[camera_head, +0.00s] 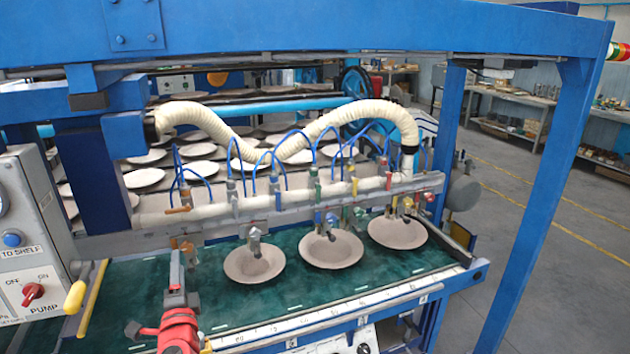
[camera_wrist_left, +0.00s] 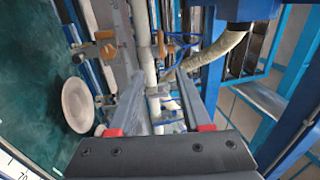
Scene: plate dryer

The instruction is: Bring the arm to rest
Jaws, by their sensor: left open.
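My left gripper (camera_head: 179,268) rises from the bottom left of the head view. Its grey fingers and red parts stand over the near left part of the green bed (camera_head: 300,292). In the left wrist view, the two fingers (camera_wrist_left: 162,82) are spread apart with nothing between them. They point toward the pale pipe with its valves. A plate (camera_head: 254,263) lies on the bed to the right of the gripper, apart from it. It seems to be the plate in the left wrist view (camera_wrist_left: 77,105). My right gripper is not in view.
Two more plates (camera_head: 331,249) (camera_head: 397,232) lie further right under the valve pipe (camera_head: 300,202). A control box (camera_head: 30,235) with a yellow-handled lever (camera_head: 74,297) stands at the left. A blue frame post (camera_head: 540,190) stands at the right, with open floor beyond.

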